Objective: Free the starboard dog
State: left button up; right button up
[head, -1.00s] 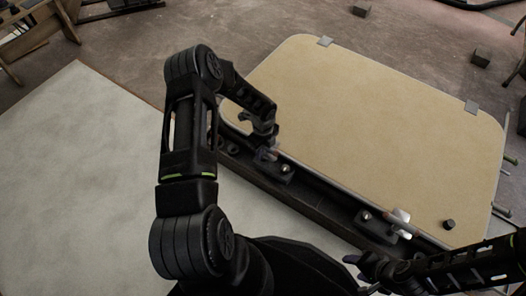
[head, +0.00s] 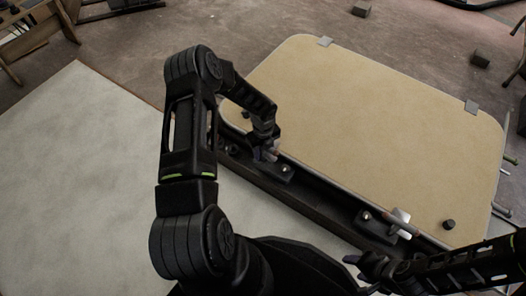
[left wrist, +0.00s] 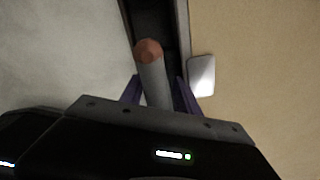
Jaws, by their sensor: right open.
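Two dark dogs sit on the black rail along the near edge of a tan hatch panel (head: 350,130). The left dog (head: 286,171) is under my left gripper (head: 265,153). In the left wrist view its grey round handle with a reddish-brown end (left wrist: 150,65) lies between the two purple fingers of my left gripper (left wrist: 160,92). Whether the fingers touch it is unclear. The right dog (head: 367,216) has a bright metal plate (head: 402,216) beside it. My right gripper (head: 360,273) is open and empty, below the right dog near the bottom of the head view.
A pale board (head: 80,160) fills the left side. The black rail (head: 320,207) runs diagonally between it and the panel. Small blocks lie on the floor behind.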

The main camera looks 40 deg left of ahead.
pick_arm(q)
jog(key=shift+o, duration=0.9)
